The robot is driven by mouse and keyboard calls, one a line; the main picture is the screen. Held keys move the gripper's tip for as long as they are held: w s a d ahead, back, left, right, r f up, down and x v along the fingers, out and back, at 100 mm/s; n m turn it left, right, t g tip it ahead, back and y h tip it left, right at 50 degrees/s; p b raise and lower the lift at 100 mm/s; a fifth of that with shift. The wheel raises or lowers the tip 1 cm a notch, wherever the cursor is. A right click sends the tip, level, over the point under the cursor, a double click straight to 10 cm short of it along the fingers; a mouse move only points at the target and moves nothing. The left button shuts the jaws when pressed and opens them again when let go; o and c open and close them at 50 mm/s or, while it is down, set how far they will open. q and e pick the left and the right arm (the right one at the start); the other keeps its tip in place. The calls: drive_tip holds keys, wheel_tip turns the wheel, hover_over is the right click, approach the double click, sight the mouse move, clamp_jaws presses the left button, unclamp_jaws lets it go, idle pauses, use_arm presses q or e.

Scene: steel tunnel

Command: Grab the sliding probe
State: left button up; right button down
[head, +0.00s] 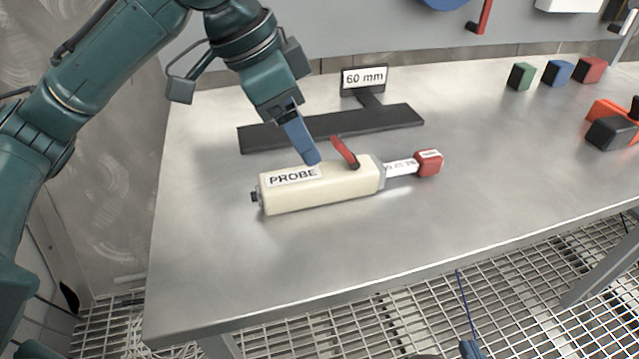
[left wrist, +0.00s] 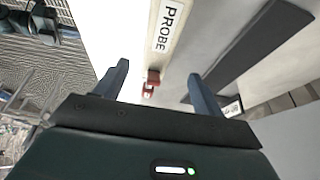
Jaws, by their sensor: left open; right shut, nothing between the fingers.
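The probe is a cream block (head: 325,188) labelled PROBE, lying on the steel table. It has a red lever (head: 344,152) on top and a white marked slide (head: 401,168) with a red end block (head: 429,163) at right. My left gripper (head: 313,160) is open above the body, left of the lever. In the left wrist view the probe (left wrist: 176,52) shows beyond and between my open fingertips (left wrist: 158,69), with its red end (left wrist: 152,78); contact cannot be told. The blue tip of my right gripper (head: 469,349) shows at the bottom edge, below the table's front edge.
A dark flat bar (head: 375,121) with a "60 mm" sign (head: 363,78) lies behind the probe. Green (head: 521,76), blue (head: 557,73) and red (head: 590,70) blocks stand at back right. An orange and black object (head: 612,125) lies at right. The table front is clear.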

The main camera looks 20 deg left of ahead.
sight(322, 172)
use_arm(q)
drive_tip(key=x, duration=0.4)
drive_tip(key=shift+b, duration=0.35)
drive_tip(key=b+x, duration=0.2)
drive_tip(key=x, duration=0.2)
drive_tip(key=shift+s+f, duration=0.1)
drive_tip(key=shift+d+f, duration=0.15)
drive_tip(key=shift+f, duration=0.15)
drive_tip(key=c, duration=1.3)
drive_tip(key=shift+r, duration=0.1)
drive_tip(key=shift+c, duration=0.2)
use_arm(e)
drive_tip(key=f, duration=0.2)
drive_tip(key=a+f+n, duration=0.1)
drive_tip(key=shift+w+a+f+g, duration=0.1)
drive_tip(key=shift+w+f+g, duration=0.2)
drive_tip(key=shift+w, duration=0.1)
drive_tip(key=shift+r, duration=0.1)
